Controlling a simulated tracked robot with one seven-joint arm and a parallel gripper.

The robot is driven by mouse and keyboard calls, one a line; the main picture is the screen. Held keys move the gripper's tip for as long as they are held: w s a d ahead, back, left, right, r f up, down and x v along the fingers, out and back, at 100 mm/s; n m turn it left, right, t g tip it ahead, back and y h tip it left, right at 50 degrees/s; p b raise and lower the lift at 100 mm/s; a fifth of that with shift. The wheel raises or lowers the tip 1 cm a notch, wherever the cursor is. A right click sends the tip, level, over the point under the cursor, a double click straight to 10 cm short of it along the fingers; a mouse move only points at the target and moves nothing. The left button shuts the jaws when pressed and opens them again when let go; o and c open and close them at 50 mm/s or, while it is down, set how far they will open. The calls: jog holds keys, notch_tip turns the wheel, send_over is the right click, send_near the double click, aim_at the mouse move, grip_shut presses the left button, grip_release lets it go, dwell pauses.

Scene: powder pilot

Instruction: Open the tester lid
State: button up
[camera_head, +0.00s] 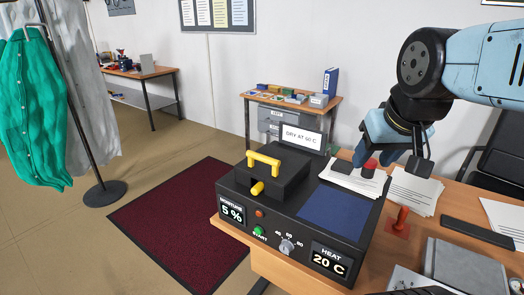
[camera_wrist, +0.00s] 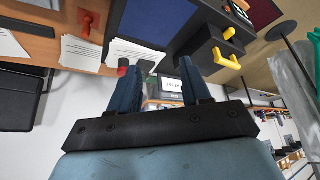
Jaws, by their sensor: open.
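The tester (camera_head: 295,225) is a dark box on the wooden desk, with a moisture display reading 5 % and a heat display reading 20 C. Its raised black lid (camera_head: 262,183) is at the left and looks closed. A yellow bar handle (camera_head: 264,161) stands on the lid, and a yellow knob (camera_head: 257,188) sticks out at its front. The handle also shows in the wrist view (camera_wrist: 227,59), at the upper right. My gripper (camera_head: 390,165) is open and empty, behind and right of the tester, apart from the lid. Its two blue fingers show in the wrist view (camera_wrist: 158,85).
A sign reading "DRY AT 50 C" (camera_head: 302,138) stands behind the tester. A coat stand (camera_head: 105,190) is at the left. The air above the lid is clear.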

jog(key=w+a+r+n+g, duration=0.25)
jog(key=w+a+n, duration=0.4)
jog(key=w, duration=0.65)
jog(key=n+g+h, duration=0.1)
jog(key=n, duration=0.3)
send_near(262, 156)
jog(key=x, duration=0.9)
jog(key=shift+w, duration=0.1)
jog(key=shift+r, duration=0.1)
jog(key=shift+c, duration=0.2)
grip_shut()
